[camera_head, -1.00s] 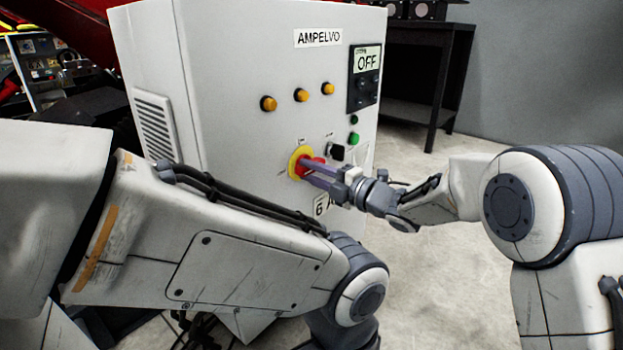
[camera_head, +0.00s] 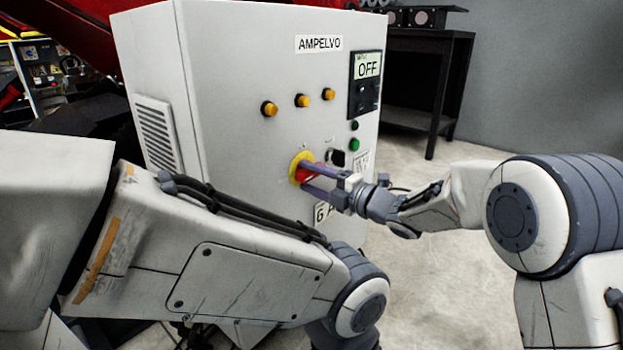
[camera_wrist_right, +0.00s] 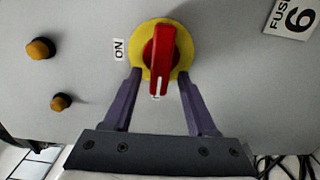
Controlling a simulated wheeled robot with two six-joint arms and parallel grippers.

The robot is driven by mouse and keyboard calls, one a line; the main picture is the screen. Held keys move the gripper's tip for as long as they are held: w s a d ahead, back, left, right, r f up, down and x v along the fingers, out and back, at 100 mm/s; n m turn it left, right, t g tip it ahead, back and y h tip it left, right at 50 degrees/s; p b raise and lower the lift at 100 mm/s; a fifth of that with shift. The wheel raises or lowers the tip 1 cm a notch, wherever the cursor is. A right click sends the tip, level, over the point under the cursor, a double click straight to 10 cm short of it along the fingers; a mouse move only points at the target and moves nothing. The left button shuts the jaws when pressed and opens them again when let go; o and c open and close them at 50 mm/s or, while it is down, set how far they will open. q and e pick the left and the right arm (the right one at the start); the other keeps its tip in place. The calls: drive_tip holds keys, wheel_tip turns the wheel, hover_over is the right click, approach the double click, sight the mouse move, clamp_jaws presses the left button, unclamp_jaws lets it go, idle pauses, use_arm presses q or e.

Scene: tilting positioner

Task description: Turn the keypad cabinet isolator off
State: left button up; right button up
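The isolator is a red handle (camera_wrist_right: 160,58) on a round yellow plate (camera_wrist_right: 185,38); in the head view its yellow plate (camera_head: 294,168) is on the cabinet's front. In the right wrist view the handle's white mark points towards the bottom of the picture, and an ON label (camera_wrist_right: 119,49) is left of the plate. The keypad cabinet (camera_head: 235,120) has a display (camera_head: 368,65) that reads OFF. My right gripper (camera_wrist_right: 160,80) is open, its fingers either side of the handle's lower end with visible gaps. It also shows in the head view (camera_head: 306,176). My left gripper is out of view.
Amber lamps (camera_head: 302,101) and green buttons (camera_head: 354,144) sit on the cabinet front. A black switch (camera_head: 337,157) is close right of the isolator. A dark table (camera_head: 433,85) stands behind. My left arm crosses the lower foreground.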

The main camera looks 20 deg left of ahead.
drive_tip(key=shift+d, duration=0.1)
drive_tip(key=shift+d+r, duration=0.1)
drive_tip(key=shift+d, duration=0.2)
drive_tip(key=p+v, duration=0.3)
drive_tip(key=v, duration=0.6)
drive_tip(key=shift+s+d+p, duration=0.25)
drive_tip(key=shift+d+p, duration=0.05)
drive_tip(key=shift+p, duration=0.05)
